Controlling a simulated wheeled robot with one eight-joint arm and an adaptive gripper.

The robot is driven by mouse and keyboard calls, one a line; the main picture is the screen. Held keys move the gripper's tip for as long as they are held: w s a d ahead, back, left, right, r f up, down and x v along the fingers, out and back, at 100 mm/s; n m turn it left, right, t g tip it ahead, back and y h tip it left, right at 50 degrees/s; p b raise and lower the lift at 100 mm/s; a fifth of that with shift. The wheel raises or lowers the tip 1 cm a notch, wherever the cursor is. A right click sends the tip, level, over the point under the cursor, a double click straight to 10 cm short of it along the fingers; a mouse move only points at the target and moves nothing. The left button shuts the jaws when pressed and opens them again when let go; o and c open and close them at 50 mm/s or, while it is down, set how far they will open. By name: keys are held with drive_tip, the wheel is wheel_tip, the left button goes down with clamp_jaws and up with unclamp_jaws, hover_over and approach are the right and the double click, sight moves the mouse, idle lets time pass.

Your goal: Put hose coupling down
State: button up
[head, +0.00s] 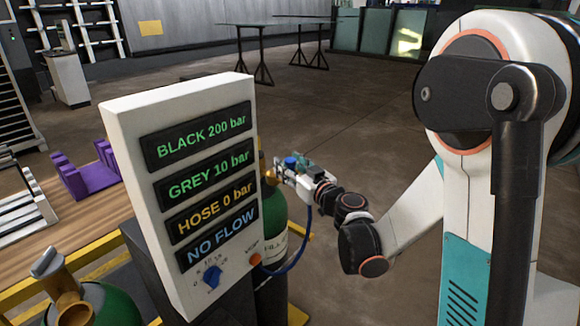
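My gripper (284,171) is just right of the display panel, close to the top of a green gas cylinder (272,218) that stands partly behind the panel. A small blue part (291,161), possibly the hose coupling, shows at the gripper. A blue hose (305,238) hangs below the gripper and curves down toward the lower right of the panel. The fingertips are small and partly hidden, so I cannot tell whether they are open or shut on the coupling.
The white panel (122,130) reads BLACK 200 bar, GREY 10 bar, HOSE 0 bar, NO FLOW. It has a blue knob (212,276) and an orange button (255,260). Another green cylinder (112,306) stands front left. Purple holders (88,180) sit on a wooden surface. The right floor is clear.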

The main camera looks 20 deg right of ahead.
drive_tip(key=shift+r, duration=0.15)
drive_tip(key=shift+s+d, duration=0.1)
drive_tip(key=shift+s, duration=0.1)
drive_tip(key=p+v, duration=0.2)
drive_tip(key=v, duration=0.9)
drive_tip(key=shift+s+p, duration=0.3)
